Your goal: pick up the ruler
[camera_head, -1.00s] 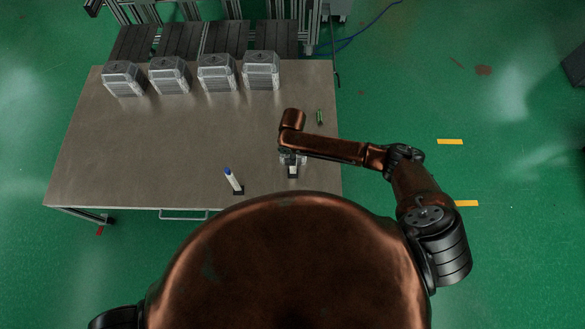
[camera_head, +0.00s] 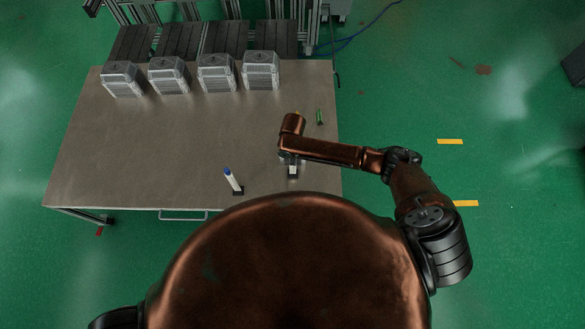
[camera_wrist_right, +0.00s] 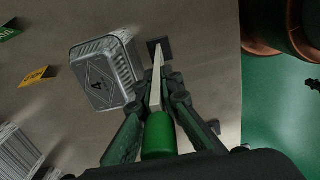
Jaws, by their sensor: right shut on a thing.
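I see nothing that I can make out as a ruler. In the head view, my right gripper (camera_head: 291,160) is over the table's near right part, largely hidden by my arm. A white piece (camera_head: 292,170) on a dark base shows below it. My left gripper is out of view.
A silver box marked 4 (camera_wrist_right: 100,78) stands beside the held stick. A blue-tipped white marker (camera_head: 232,179) stands on a black base to the left. Several silver boxes (camera_head: 217,73) line the table's back. A green tag (camera_head: 320,117) lies right. The table's middle (camera_head: 170,140) is clear.

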